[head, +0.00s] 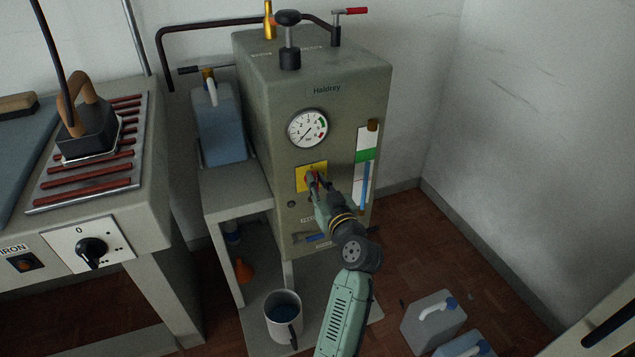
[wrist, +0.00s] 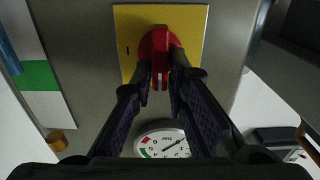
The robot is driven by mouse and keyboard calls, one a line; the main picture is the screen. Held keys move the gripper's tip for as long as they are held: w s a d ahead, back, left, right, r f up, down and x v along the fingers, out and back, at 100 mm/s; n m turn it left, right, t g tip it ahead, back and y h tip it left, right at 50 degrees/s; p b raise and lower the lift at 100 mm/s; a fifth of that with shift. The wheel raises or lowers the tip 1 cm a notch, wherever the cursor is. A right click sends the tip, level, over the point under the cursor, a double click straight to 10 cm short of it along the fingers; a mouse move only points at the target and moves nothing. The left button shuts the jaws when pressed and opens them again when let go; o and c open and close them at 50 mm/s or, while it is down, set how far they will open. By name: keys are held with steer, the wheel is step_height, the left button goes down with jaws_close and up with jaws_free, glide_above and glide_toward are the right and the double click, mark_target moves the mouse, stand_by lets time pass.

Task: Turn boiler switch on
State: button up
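The boiler (head: 260,110) is a grey-green cabinet marked Haldrey. Its switch is a red rotary knob (wrist: 160,55) on a yellow plate (head: 302,181); the plate fills the top of the wrist view (wrist: 192,20). The knob's handle stands vertical in the wrist view, with an "I" mark to its left. My gripper (wrist: 161,78) has one finger on each side of the handle, close against it, and looks shut on it. In the head view my gripper (head: 316,180) hides much of the knob and plate.
A pressure gauge (head: 308,129) sits above the plate, a level tube (head: 366,180) to its right. A blue jug (head: 219,125) stands on the left shelf, a mug (head: 284,316) below. An ironing table (head: 150,200) is at left.

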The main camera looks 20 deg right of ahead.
jaws_close()
steer(key=shift+m, duration=0.3)
steer(key=shift+w+d+f+m+p, duration=0.2)
steer(key=shift+m+p, duration=0.75)
steer(key=shift+m, duration=1.9)
steer(key=shift+s+d+f+m+p, duration=0.2)
steer(key=shift+m+p, duration=0.8)
steer(key=shift+m, duration=1.9)
steer(key=shift+w+d+f+m+p, duration=0.2)
steer(key=shift+m+p, duration=0.75)
steer(key=shift+m, duration=1.9)
steer(key=shift+s+d, duration=0.1)
steer(key=o, duration=0.5)
jaws_free()
steer(key=shift+f, duration=0.1)
